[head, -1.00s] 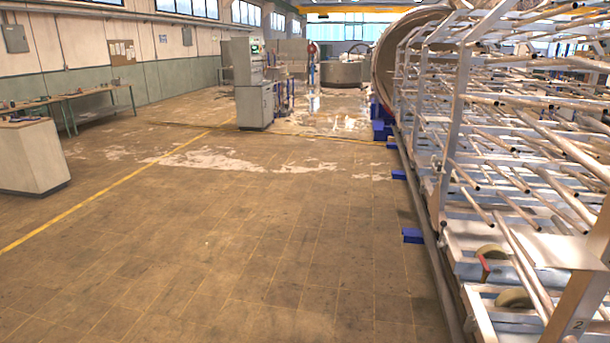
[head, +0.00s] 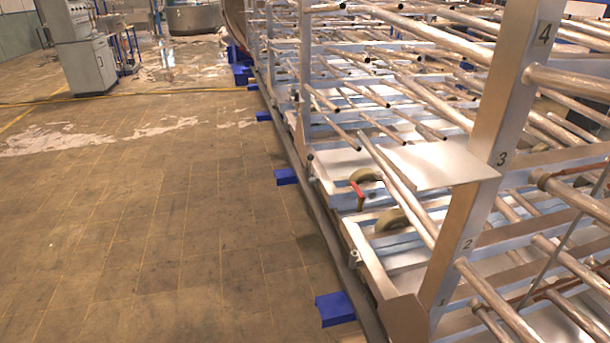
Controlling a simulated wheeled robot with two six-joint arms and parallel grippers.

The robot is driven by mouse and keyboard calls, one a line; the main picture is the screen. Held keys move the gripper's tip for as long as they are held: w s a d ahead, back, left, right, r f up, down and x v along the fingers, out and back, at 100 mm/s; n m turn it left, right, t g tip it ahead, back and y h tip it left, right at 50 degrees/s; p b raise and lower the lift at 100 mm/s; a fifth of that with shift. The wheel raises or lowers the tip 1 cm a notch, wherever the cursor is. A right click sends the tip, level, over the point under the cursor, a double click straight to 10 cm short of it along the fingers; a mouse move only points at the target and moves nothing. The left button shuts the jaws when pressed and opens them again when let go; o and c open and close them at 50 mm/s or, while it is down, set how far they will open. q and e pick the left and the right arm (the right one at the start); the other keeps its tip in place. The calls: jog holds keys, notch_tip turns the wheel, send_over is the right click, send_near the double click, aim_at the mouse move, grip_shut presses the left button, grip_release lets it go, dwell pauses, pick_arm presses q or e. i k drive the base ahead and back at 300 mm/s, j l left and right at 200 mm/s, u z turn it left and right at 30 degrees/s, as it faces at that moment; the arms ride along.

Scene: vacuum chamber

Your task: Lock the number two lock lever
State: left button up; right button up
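A large metal rack (head: 478,170) of tubes and shelves fills the right side of the head view. Its near upright post carries the numbers 1 to 4 from bottom to top, with the number 2 mark (head: 468,244) low on it. A small red bar (head: 357,195) stands at the rack's side, beside a round wheel-like part (head: 365,175). I cannot tell whether this bar is the number two lock lever or which way it is set. Neither of my grippers is in view.
Open tiled floor (head: 160,230) lies left of the rack. A rail (head: 327,227) runs along the rack's foot, with blue blocks (head: 335,309) jutting onto the floor. A grey cabinet (head: 88,62) stands at the far left. A wet patch lies beyond.

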aim_at(311, 180)
jog(key=i+j, duration=0.35)
jog(key=j, duration=0.2)
jog(key=i+j+u, duration=0.1)
jog(key=i+j, duration=0.15)
jog(key=i, duration=0.3)
jog(key=i+j+u, duration=0.1)
jog(key=i+j, duration=0.15)
jog(key=i, duration=0.3)
jog(key=i+j+u, duration=0.15)
jog(key=i, duration=0.4)
